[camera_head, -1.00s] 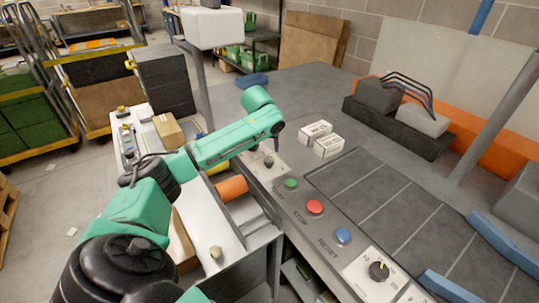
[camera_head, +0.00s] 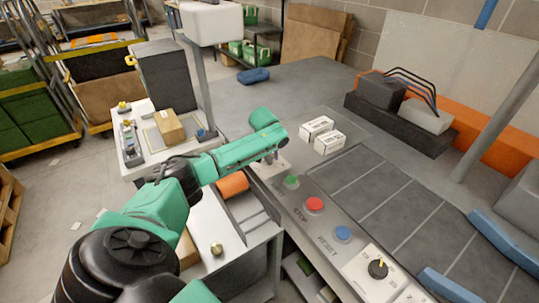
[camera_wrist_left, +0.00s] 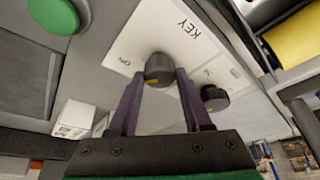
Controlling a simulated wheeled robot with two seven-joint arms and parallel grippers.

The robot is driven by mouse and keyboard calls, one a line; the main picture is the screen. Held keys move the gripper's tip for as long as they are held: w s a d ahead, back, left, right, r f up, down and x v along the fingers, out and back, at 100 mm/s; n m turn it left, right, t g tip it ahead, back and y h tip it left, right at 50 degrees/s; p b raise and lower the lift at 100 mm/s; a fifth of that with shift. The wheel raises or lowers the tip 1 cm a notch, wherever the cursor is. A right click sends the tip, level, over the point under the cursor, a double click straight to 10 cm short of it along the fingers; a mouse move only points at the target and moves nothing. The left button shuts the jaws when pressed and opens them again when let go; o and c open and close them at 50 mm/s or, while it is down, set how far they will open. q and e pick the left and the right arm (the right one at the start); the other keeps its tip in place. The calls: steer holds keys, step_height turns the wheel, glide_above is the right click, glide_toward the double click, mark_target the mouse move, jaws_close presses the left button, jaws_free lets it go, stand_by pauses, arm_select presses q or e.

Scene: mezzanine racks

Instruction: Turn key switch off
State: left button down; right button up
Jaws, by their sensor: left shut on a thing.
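The key switch is a dark round knob (camera_wrist_left: 158,66) with a small yellow mark, on a white plate (camera_wrist_left: 160,32) lettered KEY in the left wrist view. My left gripper (camera_wrist_left: 161,78) has its two purple fingers on either side of this knob and is shut on it. My right gripper is not in view.
The panel has a green button (camera_head: 291,181), a red button (camera_head: 314,204), a blue button (camera_head: 343,233) and a dial (camera_head: 378,268). Two white boxes (camera_head: 329,141) lie just right of the gripper. A second dark knob (camera_wrist_left: 214,97) is beside the key switch.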

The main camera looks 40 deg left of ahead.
arm_select(q)
steer(key=shift+d+n+y+p, duration=0.15)
steer(key=shift+n+y+p, duration=0.15)
steer(key=shift+n+p, duration=0.55)
steer(key=n+g, duration=0.1)
steer(key=n, duration=0.1)
steer(key=shift+w+n+y, duration=0.1)
steer(key=shift+n+y, duration=0.25)
steer(key=shift+y, duration=0.05)
steer(key=shift+f+n, duration=0.15)
steer(key=shift+n, duration=0.75)
steer(key=shift+w+d+f+n+g+y+b, duration=0.15)
steer(key=shift+n+g+y+b, duration=0.15)
steer(key=shift+n+g+b, duration=0.45)
steer(key=n+b, duration=0.2)
steer(key=b, duration=0.3)
steer(key=n+g+b, duration=0.1)
steer(key=n+b, duration=0.2)
steer(key=b, duration=0.2)
steer(key=shift+g, duration=0.25)
steer(key=shift+r+n+y+b, duration=0.25)
steer(key=shift+n+b, duration=0.2)
steer(key=shift+b, duration=0.7)
